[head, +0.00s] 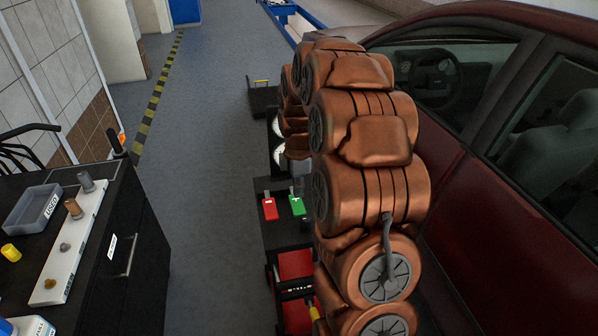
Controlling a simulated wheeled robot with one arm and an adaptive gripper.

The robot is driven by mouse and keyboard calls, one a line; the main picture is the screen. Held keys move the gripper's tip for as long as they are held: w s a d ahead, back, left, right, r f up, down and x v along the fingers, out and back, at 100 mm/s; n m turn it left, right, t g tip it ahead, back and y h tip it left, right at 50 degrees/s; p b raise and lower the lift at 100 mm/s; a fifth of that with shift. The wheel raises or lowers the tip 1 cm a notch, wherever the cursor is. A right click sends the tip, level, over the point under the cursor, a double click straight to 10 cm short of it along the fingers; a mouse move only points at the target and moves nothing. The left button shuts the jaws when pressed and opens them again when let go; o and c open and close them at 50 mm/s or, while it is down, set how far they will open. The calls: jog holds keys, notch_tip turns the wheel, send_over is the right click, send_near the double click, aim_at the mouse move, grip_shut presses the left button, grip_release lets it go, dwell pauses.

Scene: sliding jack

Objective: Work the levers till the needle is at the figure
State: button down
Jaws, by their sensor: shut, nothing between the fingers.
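A red lever pad (269,208) and a green lever pad (297,205) stand side by side on a dark stand (283,235) left of my copper arm. Behind them are two white round dials, an upper one (278,130) and a lower one (278,155), both partly covered by my arm. Their needles and figures are too small to read. My gripper (298,187) shows only as a small grey part below my wrist, just behind the green pad. It is shut and empty. I cannot tell whether it touches the pad.
A dark red car (505,215) stands close on the right. A black workbench (130,240) with a grey tray (32,208) and a white board of small parts (75,245) is at left. Red machinery (294,265) sits below the levers. The grey floor between is clear.

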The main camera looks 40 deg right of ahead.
aim_at(299, 211)
jog(key=shift+f+p, duration=0.85)
jog(key=shift+f, duration=1.7)
jog(key=f+b, duration=0.1)
jog(key=b, duration=0.1)
jog(key=shift+s+f+t+b, duration=0.15)
jog(key=shift+s+t+b, duration=0.05)
jog(key=shift+t+b, duration=0.2)
notch_tip(299, 211, down, 2)
jog(key=t+b, duration=0.1)
jog(key=b, duration=0.1)
jog(key=t+h+b, duration=0.1)
jog(key=b, duration=0.2)
jog(key=shift+s+a+t, duration=0.15)
jog(key=shift+t, duration=0.15)
dwell(3.9)
